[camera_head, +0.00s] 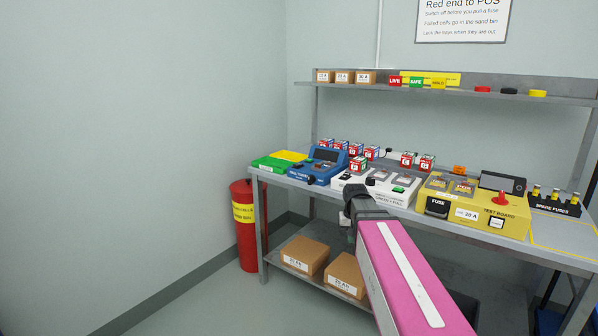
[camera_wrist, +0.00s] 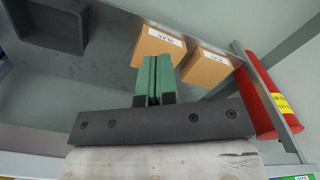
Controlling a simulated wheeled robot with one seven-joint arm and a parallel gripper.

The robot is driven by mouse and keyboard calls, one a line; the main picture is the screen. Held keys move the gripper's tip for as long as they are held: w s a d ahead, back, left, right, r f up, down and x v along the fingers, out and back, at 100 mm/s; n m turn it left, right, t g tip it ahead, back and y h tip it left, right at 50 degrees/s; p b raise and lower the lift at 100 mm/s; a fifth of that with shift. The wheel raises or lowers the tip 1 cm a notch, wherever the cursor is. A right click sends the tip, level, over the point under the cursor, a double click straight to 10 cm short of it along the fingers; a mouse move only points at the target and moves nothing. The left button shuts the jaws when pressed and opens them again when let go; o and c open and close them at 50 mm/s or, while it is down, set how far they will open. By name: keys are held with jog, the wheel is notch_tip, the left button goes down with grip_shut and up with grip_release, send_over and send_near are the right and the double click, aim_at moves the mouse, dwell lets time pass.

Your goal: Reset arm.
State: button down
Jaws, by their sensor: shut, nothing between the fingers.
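My gripper (camera_wrist: 153,80) shows in the wrist view with its two green fingers together and nothing between them. It points down toward the lower shelf, with cardboard boxes beyond its tips. In the head view, my pink arm reaches forward to the front edge of the workbench (camera_head: 455,238). The dark wrist is in front of the bench edge, below the white unit (camera_head: 385,190). The fingers cannot be made out in the head view.
Two cardboard boxes (camera_head: 305,255) sit on the lower shelf. A red bin (camera_head: 244,225) stands left of the bench. A blue device (camera_head: 318,166), a yellow test board (camera_head: 480,207) and several small cells crowd the benchtop. The floor at left is clear.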

jog(key=s+f, duration=1.2)
jog(key=f, duration=0.2)
jog(key=shift+s+f+n, duration=0.3)
jog(key=shift+f, duration=0.05)
